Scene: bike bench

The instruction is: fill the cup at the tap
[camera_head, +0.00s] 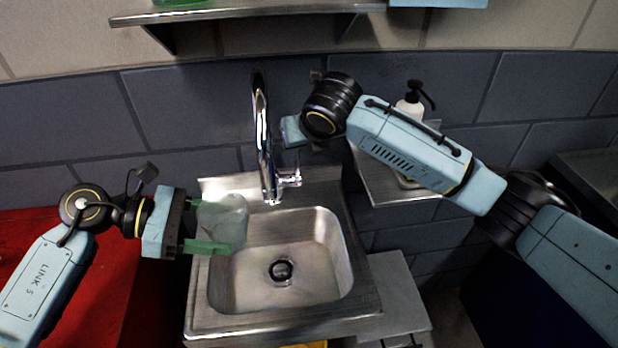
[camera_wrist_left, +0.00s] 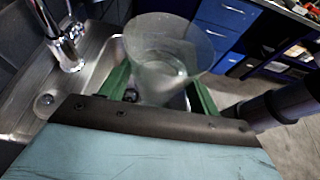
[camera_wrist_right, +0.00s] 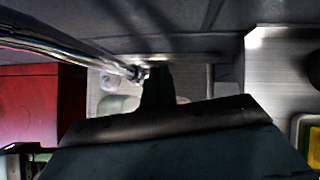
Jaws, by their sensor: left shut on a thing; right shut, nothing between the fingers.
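A clear, see-through cup (camera_head: 222,214) is held above the left rim of the steel sink (camera_head: 300,322). My left gripper (camera_head: 208,234) is shut on it with green fingers on its sides. In the left wrist view the cup (camera_wrist_left: 163,50) stands open side up; a line shows inside, but I cannot tell if it is water. The chrome tap (camera_head: 262,130) arches over the sink, its spout to the right of the cup, apart from it. My right gripper (camera_head: 292,130) is shut and empty beside the tap's upper part. In the right wrist view its dark fingers (camera_wrist_right: 158,88) are close to the tap (camera_wrist_right: 110,62).
The sink basin is empty around its drain (camera_head: 281,270). A soap bottle (camera_head: 410,104) stands on a small shelf at right, partly behind my right arm. A red worktop (camera_head: 120,290) lies left of the sink. A steel shelf (camera_head: 250,10) hangs above.

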